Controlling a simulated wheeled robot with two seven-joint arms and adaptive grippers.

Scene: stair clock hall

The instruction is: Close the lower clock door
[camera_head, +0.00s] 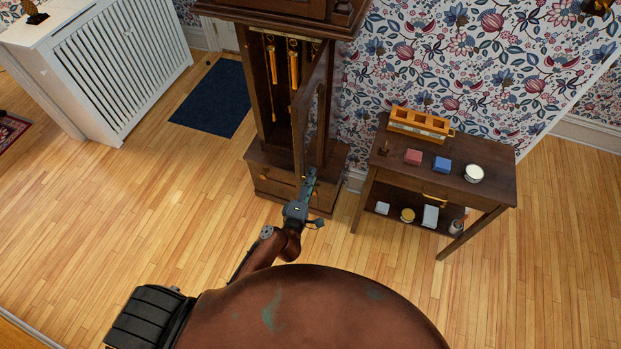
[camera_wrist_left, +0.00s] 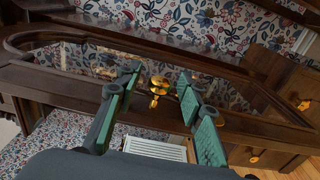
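The tall dark wooden clock (camera_head: 258,95) stands against the wall, its lower case open. The lower clock door (camera_head: 313,110) is swung outward on the case's right side and shows nearly edge-on. Brass weights (camera_head: 293,66) hang inside the case. My left gripper (camera_head: 309,180) is at the lower end of the door in the head view. In the left wrist view, the door's dark frame and glass (camera_wrist_left: 75,56) fill much of the picture. The left gripper's two fingers (camera_wrist_left: 160,75) are spread, with nothing held between them. Contact with the door cannot be told. My right gripper is not in view.
A side table (camera_head: 490,180) stands right of the clock, with a wooden box (camera_head: 420,123), red and blue blocks and a white bowl on top. A white radiator cover (camera_head: 120,60) and a blue mat (camera_head: 212,98) are on the left.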

